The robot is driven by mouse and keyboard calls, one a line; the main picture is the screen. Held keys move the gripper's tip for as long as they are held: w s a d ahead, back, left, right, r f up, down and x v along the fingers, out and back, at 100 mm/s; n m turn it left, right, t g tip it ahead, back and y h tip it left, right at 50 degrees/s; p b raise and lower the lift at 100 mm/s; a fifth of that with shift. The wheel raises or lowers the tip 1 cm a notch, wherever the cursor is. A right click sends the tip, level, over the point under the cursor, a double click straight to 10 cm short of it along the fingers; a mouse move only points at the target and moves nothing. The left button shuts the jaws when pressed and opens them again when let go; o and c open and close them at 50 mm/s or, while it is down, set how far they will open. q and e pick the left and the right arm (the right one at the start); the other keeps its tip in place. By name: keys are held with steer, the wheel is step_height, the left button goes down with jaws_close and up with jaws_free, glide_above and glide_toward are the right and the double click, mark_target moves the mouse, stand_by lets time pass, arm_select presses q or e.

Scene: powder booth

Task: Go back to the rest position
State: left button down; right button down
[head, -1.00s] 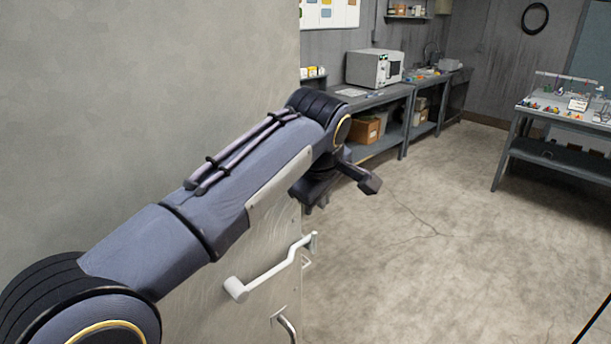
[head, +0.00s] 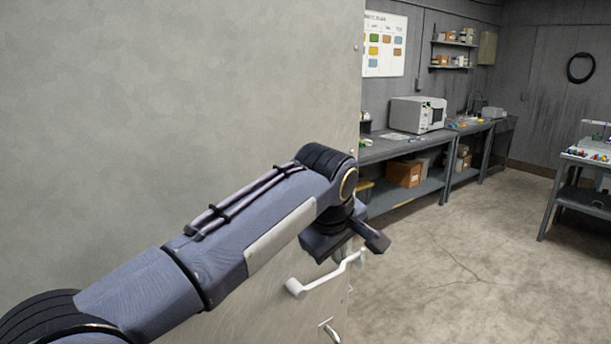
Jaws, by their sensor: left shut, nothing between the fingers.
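My left arm comes in from the lower left, in front of a large pale grey panel (head: 180,110). My left gripper (head: 350,243) is at the end of the arm, near the panel's right edge, pointing away and downward. It is shut and holds nothing. A white bar handle (head: 318,281) on the panel shows just below the gripper and is partly covered by it in the picture. I cannot tell whether they touch. My right gripper is not in view.
A long grey workbench (head: 400,151) with a white oven-like box (head: 417,114) runs along the back wall. A second table (head: 590,162) with small coloured items stands at the right. The concrete floor (head: 450,255) between them is clear. A second handle (head: 330,332) shows low on the panel.

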arm_select(q)
steer(key=s+a+f+m+h, duration=0.15)
steer(key=s+a, duration=0.35)
steer(key=a, duration=0.6)
steer(key=s+a+f+m, duration=0.1)
steer(key=s+a+f, duration=0.2)
steer(key=s+a, duration=0.55)
steer(key=s+a+f+m, duration=0.1)
steer(key=s+a+f, duration=0.2)
steer(key=s+f, duration=0.3)
steer(key=s+a+f+m, duration=0.2)
steer(key=s+a+f, duration=0.2)
steer(key=s, duration=0.5)
step_height(320, 180, down, 3)
steer(key=shift+r+t, duration=0.1)
steer(key=shift+t, duration=0.2)
steer(key=shift+s, duration=0.1)
